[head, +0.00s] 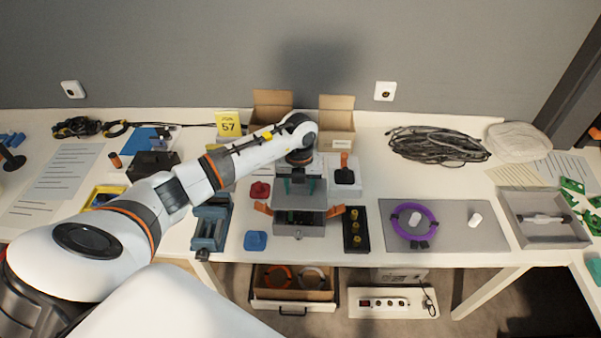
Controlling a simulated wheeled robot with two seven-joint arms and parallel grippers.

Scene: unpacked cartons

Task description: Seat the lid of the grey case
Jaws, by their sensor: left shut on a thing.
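The grey case (299,231) stands near the front edge of the white table. An orange latch (263,209) sticks out at its left and another orange latch (335,212) at its right. Dark and green contents show in the gap at its front. My left gripper (301,184) points down over the case and is shut on the grey lid (312,199). The lid is above the rear part of the case, with the gap showing below its front edge. Whether its back edge touches the case is hidden. My right gripper is not in view.
A blue vise (211,224) and a blue block (255,240) are left of the case. A black block with yellow knobs (356,230) stands close on its right. Farther right are a grey mat (465,232) with a purple ring (397,226) and a grey tray (535,204). Open cartons (337,118) stand behind.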

